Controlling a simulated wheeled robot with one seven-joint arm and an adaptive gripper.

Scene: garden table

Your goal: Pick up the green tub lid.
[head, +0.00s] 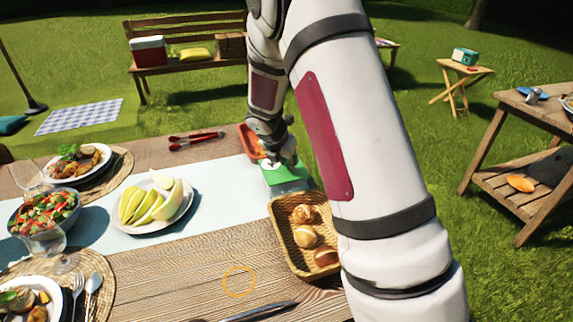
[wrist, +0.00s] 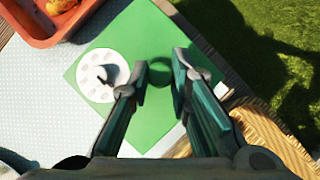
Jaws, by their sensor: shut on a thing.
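The green tub lid (head: 287,178) is near the far right part of the table, over the pale runner. In the wrist view the lid (wrist: 113,42) is a flat green square with a white round patch and a small round green knob. My gripper (wrist: 160,74) is shut on the knob, one finger on each side. In the head view my gripper (head: 284,160) is above the lid, partly hidden by my arm. A white edge shows below the lid in the wrist view. I cannot tell whether the lid is apart from the tub.
A wicker basket of bread rolls (head: 277,218) stands just in front of the lid. An orange-red tray with food (wrist: 38,38) lies behind it. Red tongs (head: 195,137) and a plate of melon slices (head: 178,215) are to the left. Grass lies beyond the table edge.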

